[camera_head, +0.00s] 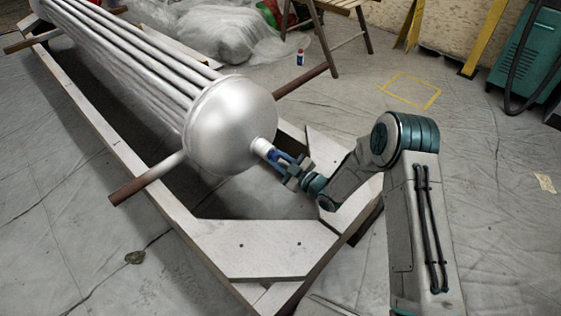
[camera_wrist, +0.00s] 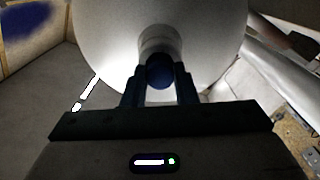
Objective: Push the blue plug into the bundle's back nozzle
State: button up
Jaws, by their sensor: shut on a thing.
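The tube bundle (camera_head: 225,118) is a long silvery body with a domed back end, lying in a wooden frame. Its back nozzle (camera_head: 262,146) is a short pale stub on the dome; the nozzle also shows in the wrist view (camera_wrist: 159,38). The blue plug (camera_head: 274,155) is at the nozzle's mouth, in line with it; in the wrist view the plug (camera_wrist: 160,71) is a dark blue round end. My gripper (camera_head: 284,162) is shut on the plug, one finger on each side. How deep the plug sits in the nozzle is hidden.
The wooden frame (camera_head: 265,245) runs around and below the bundle, with boards close under my arm. A brown bar (camera_head: 147,180) sticks out at the left. A small bottle (camera_head: 300,57) and a wooden trestle (camera_head: 335,8) stand behind. The floor at right is mostly clear.

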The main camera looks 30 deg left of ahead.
jog(key=o, duration=1.1)
jog(key=p+v, duration=0.3)
jog(key=v, duration=1.1)
jog(key=shift+a, duration=0.1)
